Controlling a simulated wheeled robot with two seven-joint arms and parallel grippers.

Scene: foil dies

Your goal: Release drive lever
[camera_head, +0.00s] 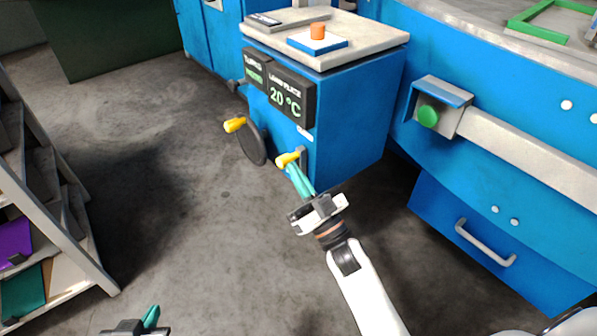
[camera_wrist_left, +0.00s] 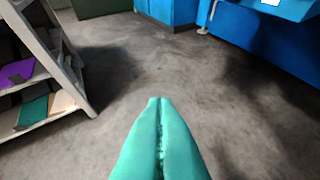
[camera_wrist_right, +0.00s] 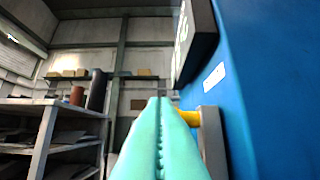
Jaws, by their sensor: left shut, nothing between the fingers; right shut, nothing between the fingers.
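A grey lever with a yellow grip (camera_head: 288,158) is on the side of the blue cabinet, below the displays. I take it to be the drive lever. My right gripper (camera_head: 292,172) is shut and empty, with its teal fingertips right at the yellow grip. In the right wrist view the yellow grip (camera_wrist_right: 190,117) shows just right of the fingers, partly hidden behind them, with the grey lever arm (camera_wrist_right: 213,142) beside it. I cannot tell whether they touch. My left gripper (camera_head: 151,317) is shut and empty at the bottom left, over bare floor; its fingers fill the lower left wrist view (camera_wrist_left: 160,100).
A dark handwheel (camera_head: 251,143) with a yellow knob (camera_head: 234,124) is left of the lever. A display (camera_head: 291,96) reads 20 °C. An orange button (camera_head: 318,31) tops the cabinet. A blue machine (camera_head: 480,110) stands right, a shelf (camera_head: 45,190) left. Floor between is clear.

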